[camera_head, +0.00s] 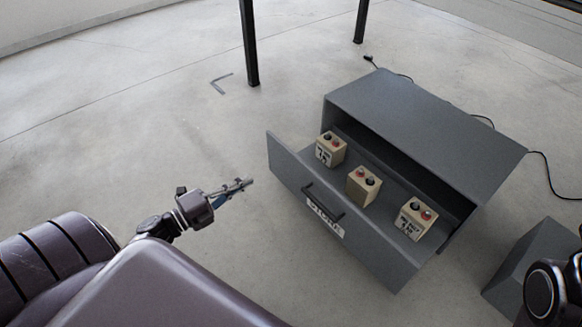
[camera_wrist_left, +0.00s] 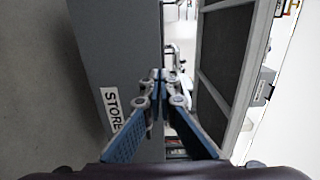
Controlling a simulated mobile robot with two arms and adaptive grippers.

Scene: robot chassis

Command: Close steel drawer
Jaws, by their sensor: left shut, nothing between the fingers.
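The grey steel drawer (camera_head: 382,252) is pulled out of its grey cabinet (camera_head: 425,125) on the floor. Its front has a dark handle (camera_head: 323,201) and a white label. Three beige button boxes sit inside: one at the left (camera_head: 330,149), one in the middle (camera_head: 363,186), one at the right (camera_head: 416,219). My left gripper (camera_head: 247,184) is shut and empty, left of the drawer front and apart from it. In the left wrist view its fingertips (camera_wrist_left: 160,76) meet beside a grey panel (camera_wrist_left: 115,50) labelled "STORE". My right gripper is out of view.
A grey block (camera_head: 535,265) stands at the lower right, near a dark arm part of mine. Black cables lie behind the cabinet. Two black posts (camera_head: 250,45) stand at the back.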

